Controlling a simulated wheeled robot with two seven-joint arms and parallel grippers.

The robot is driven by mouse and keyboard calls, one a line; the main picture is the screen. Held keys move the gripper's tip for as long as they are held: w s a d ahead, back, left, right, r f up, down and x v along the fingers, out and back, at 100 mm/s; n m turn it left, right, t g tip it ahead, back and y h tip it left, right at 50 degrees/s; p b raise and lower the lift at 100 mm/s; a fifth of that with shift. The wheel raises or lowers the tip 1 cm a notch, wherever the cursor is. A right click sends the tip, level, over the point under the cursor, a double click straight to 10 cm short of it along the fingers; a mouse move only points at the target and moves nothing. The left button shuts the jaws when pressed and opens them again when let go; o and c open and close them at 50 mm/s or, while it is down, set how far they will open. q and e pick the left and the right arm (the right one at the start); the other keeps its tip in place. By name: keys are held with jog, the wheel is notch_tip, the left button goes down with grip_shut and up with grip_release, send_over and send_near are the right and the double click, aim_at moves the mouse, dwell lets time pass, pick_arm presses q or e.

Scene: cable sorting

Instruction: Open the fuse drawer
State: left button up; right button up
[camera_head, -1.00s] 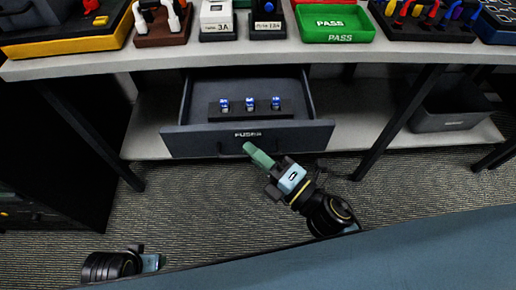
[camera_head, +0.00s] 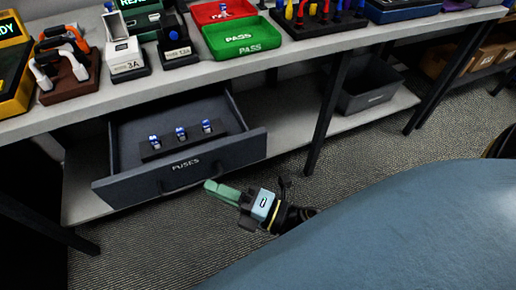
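The fuse drawer (camera_head: 218,158), a dark grey drawer with "FUSES" on its front, is pulled out from under the table. Inside it a dark block holds three blue-and-white fuses (camera_head: 181,134). The drawer's dark handle (camera_head: 182,184) is low on the front. My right gripper (camera_head: 208,186), with green fingers, is just in front of the drawer near the right end of the handle. The fingers look close together, with nothing seen between them; I cannot tell whether they touch the handle. My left gripper is not in view.
The table (camera_head: 190,80) above carries a green PASS tray (camera_head: 240,37), a red tray (camera_head: 222,11), a 3A holder (camera_head: 124,56) and other cable holders. A dark bin (camera_head: 370,90) stands on the lower shelf. Black table legs (camera_head: 326,115) flank the drawer. The carpet in front is clear.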

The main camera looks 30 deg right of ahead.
jog(key=v, duration=0.9)
